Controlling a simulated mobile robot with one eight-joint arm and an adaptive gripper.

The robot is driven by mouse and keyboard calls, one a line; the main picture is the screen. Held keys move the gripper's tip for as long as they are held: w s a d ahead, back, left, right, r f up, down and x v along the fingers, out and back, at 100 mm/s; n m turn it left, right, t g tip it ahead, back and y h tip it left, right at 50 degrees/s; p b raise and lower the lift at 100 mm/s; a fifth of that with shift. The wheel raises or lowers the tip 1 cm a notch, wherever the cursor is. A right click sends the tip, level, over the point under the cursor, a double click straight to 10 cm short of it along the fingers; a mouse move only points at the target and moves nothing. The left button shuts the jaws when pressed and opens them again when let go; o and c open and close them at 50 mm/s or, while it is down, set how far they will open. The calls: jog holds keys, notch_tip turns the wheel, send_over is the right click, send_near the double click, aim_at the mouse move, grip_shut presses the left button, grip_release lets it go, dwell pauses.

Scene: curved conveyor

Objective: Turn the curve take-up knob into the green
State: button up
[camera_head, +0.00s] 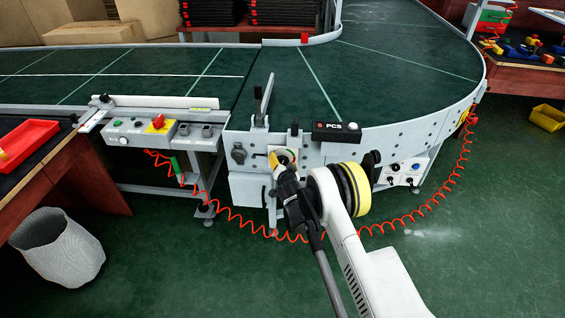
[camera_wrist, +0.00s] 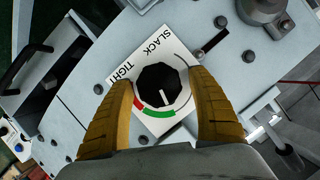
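The black take-up knob (camera_wrist: 160,85) sits on a white plate (camera_wrist: 150,48) marked SLACK and TIGHT. Its white pointer line points down and slightly right in the wrist view, toward the right part of the green arc (camera_wrist: 158,113). A red band lies left of the green, at the TIGHT side; a thin black arc runs on toward SLACK. My gripper (camera_wrist: 160,82) has its yellow fingers on either side of the knob, open, with a visible gap at the right finger and a narrow one at the left. In the head view my gripper (camera_head: 279,160) is at the plate and partly hides it.
The curved conveyor (camera_head: 390,60) stands above the panel. A black PCS box (camera_head: 337,131) is just right of the knob plate. A control box with a red-and-yellow switch (camera_head: 158,122) is to the left. A coiled red hose (camera_head: 400,222) hangs below.

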aim_at(283, 163)
jog(key=v, duration=0.7)
jog(key=shift+s+d, duration=0.1)
jog(key=shift+s, duration=0.15)
jog(key=shift+r, duration=0.1)
